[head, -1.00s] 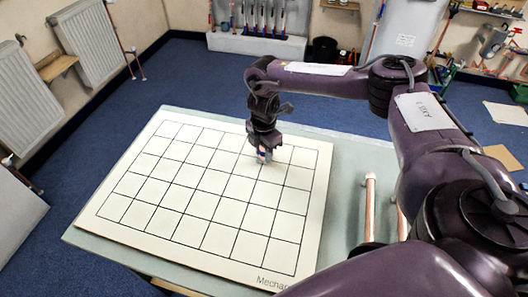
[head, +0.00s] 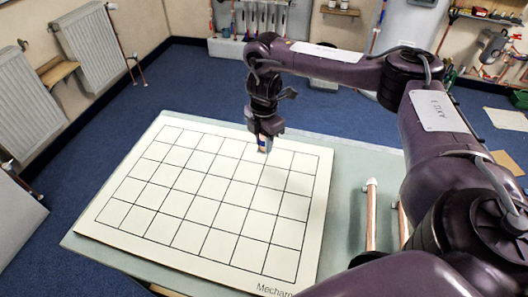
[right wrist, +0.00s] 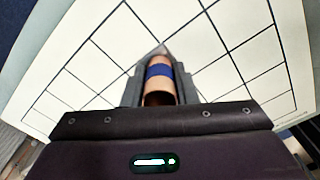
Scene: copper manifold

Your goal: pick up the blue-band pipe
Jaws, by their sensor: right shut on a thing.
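My right gripper (head: 263,143) is over the far right part of the white grid board (head: 150,222). It is shut on the blue-band pipe (head: 262,148), whose lower end shows just below the fingers. In the right wrist view the blue-band pipe (right wrist: 159,75) is a short copper tube with a blue band, between the two fingers of the right gripper (right wrist: 160,72). Its open end faces the camera. Whether the pipe is clear of the board is hard to tell. My left gripper is not in view.
The board lies on a pale green table (head: 345,165). Copper pipes with white ends, one of them a long pipe (head: 371,215), lie on the table right of the board. The rest of the board is empty. Radiators (head: 84,45) stand by the left wall.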

